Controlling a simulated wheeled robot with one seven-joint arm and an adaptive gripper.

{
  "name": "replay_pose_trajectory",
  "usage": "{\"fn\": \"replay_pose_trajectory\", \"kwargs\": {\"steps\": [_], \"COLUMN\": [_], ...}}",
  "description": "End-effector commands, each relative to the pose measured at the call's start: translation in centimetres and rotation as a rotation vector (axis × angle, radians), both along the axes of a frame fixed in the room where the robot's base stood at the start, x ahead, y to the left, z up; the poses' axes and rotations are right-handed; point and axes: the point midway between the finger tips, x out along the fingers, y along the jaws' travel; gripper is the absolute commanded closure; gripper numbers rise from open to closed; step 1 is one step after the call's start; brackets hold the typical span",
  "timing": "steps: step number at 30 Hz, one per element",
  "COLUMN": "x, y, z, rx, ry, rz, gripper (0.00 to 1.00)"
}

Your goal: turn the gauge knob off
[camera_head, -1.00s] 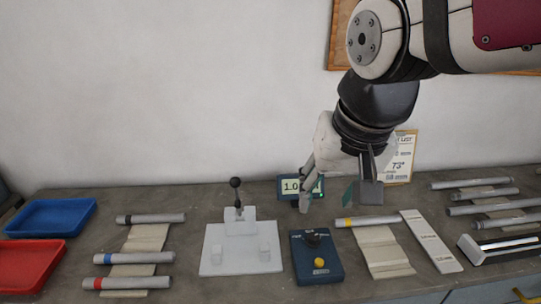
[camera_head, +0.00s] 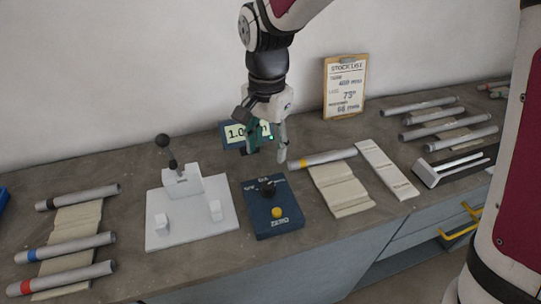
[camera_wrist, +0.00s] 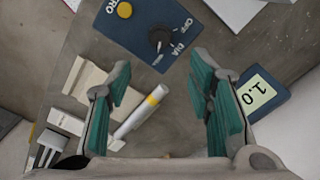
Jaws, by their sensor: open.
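The gauge knob (camera_head: 267,187) is a small black dial on top of a dark blue gauge box (camera_head: 259,224), which also bears a yellow button (camera_head: 277,212) marked ZERO. In the wrist view the knob (camera_wrist: 160,40) sits at the top, between the words OFF and DIA. My gripper (camera_head: 266,152) is open and empty, above and behind the box, in front of the display (camera_head: 232,135). In the wrist view its green-padded fingers (camera_wrist: 170,100) are wide apart, and the knob lies beyond their tips. The display reads 1.0, its remainder hidden by a finger in the head view.
A white fixture (camera_head: 190,215) with a black-balled lever stands left of the box. A yellow-banded tube (camera_head: 330,158) lies on a cream rest to the right. More banded tubes (camera_head: 70,247) lie at the left. A clipboard (camera_head: 345,88) leans on the wall.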

Motion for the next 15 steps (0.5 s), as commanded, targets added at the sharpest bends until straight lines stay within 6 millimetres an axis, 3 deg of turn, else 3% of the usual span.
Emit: {"fn": "replay_pose_trajectory", "kwargs": {"steps": [15], "x": [-0.2], "y": [-0.1], "z": [-9.6], "rx": [-0.001], "ry": [0.003], "rz": [0.002], "gripper": [0.53]}}
